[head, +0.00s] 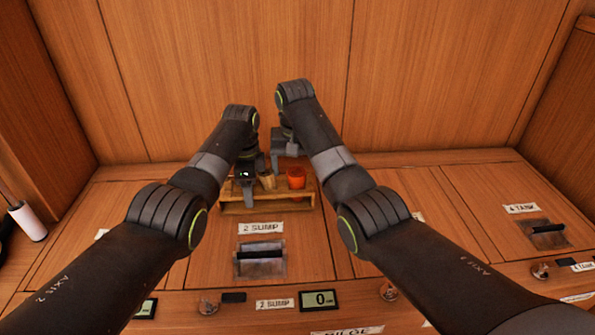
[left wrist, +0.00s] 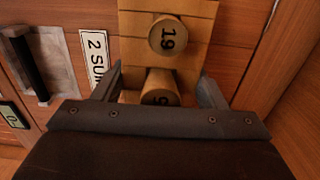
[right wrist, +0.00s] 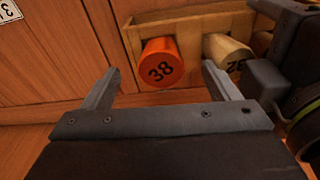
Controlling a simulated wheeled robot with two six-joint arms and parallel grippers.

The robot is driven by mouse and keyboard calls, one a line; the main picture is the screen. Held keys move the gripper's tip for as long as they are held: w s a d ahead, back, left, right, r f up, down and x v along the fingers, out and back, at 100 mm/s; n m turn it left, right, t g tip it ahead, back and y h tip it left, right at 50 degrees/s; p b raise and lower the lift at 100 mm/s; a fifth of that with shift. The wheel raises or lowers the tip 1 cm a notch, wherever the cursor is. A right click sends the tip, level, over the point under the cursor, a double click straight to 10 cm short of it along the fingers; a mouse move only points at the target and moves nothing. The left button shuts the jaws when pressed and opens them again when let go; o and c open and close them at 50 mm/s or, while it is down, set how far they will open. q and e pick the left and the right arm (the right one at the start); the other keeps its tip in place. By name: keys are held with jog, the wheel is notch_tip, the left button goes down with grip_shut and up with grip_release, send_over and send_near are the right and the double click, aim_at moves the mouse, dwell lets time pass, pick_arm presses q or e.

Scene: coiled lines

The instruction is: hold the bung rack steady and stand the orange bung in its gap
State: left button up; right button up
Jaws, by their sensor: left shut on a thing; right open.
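The wooden bung rack (head: 236,208) stands on the counter top, with part of it hidden behind my left gripper (head: 248,190). In the left wrist view my left gripper's fingers (left wrist: 160,88) press on both sides of the rack (left wrist: 195,48). The orange bung (head: 296,178), marked 38, is upright at the rack's right end; in the right wrist view the orange bung (right wrist: 160,64) sits against the rack (right wrist: 187,23). My right gripper (right wrist: 160,85) is open, its fingers apart on either side of the bung and short of it. How deep the bung sits is hidden.
A hatch handle (head: 260,262) lies in front, below the 2 SUMP label (head: 261,228). The wood-panelled wall (head: 240,60) rises close behind. The counter right of the rack is mostly clear.

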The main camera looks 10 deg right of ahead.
jog(key=shift+r, duration=2.35)
pick_arm(q)
jog(key=o, duration=1.2)
jog(key=shift+f, duration=0.1)
